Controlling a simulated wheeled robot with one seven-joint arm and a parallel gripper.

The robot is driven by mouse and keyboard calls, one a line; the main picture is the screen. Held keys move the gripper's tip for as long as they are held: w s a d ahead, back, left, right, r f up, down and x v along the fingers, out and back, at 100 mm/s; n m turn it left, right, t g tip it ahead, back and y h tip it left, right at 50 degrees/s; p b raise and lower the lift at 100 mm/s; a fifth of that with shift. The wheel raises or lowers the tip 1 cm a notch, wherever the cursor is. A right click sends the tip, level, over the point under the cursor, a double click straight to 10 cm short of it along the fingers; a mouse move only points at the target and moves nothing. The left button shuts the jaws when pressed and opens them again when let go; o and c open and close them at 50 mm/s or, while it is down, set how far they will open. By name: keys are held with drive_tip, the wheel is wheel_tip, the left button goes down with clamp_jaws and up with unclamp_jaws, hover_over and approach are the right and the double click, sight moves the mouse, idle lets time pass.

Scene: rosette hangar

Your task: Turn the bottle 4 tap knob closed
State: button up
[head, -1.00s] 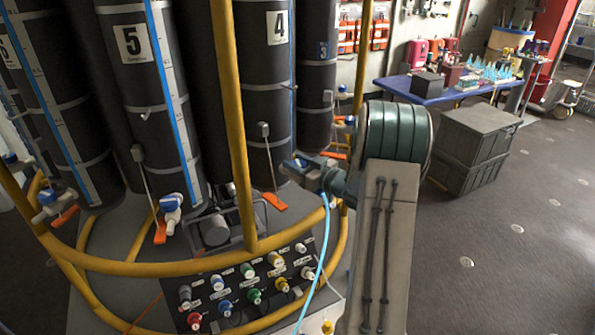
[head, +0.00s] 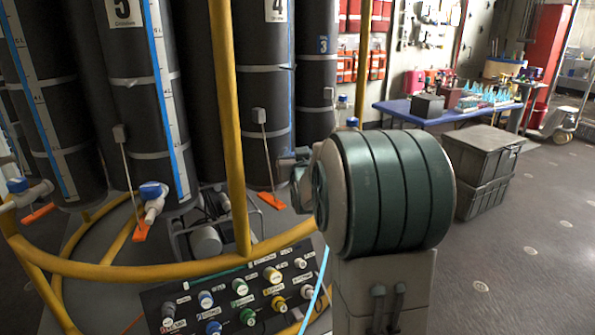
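Bottle 4 (head: 265,92) is a tall black cylinder with a white "4" label, cut off at the top of the head view. Its tap knob is not visible; my arm's large green-banded joint covers the area to the right of the bottle's foot. An orange tag (head: 272,201) hangs on a rod in front of bottle 4. Part of my gripper (head: 291,166) shows as a grey piece at the left edge of that joint, close to the bottle's lower right side. Its fingertips are hidden, so what they touch cannot be seen.
A yellow rail (head: 150,270) curves in front of the bottles, with an upright post (head: 232,130). Bottle 5's blue-topped tap (head: 152,192) is at left. A panel of coloured knobs (head: 240,295) sits below. Grey crates (head: 480,160) and a blue table (head: 400,110) stand at right.

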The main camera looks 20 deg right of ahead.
drive_tip(key=shift+a+r+m+h+b, duration=0.1)
drive_tip(key=shift+m+h+b, duration=0.45)
drive_tip(key=shift+h, duration=0.25)
drive_tip(key=shift+w+r+m+g+h+p, duration=0.1)
drive_tip(key=shift+r+m+g+h+p, duration=0.2)
drive_tip(key=shift+m+g+h, duration=0.35)
drive_tip(key=shift+m+g+h+p, duration=0.45)
drive_tip(key=shift+m+h+p, duration=0.05)
drive_tip(key=shift+h+p, duration=0.35)
drive_tip(key=shift+f+m+g+h+p, duration=0.1)
drive_tip(key=shift+m+g+h+p, duration=0.45)
drive_tip(key=shift+h, duration=0.15)
drive_tip(key=o, duration=1)
drive_tip(key=shift+f, duration=0.2)
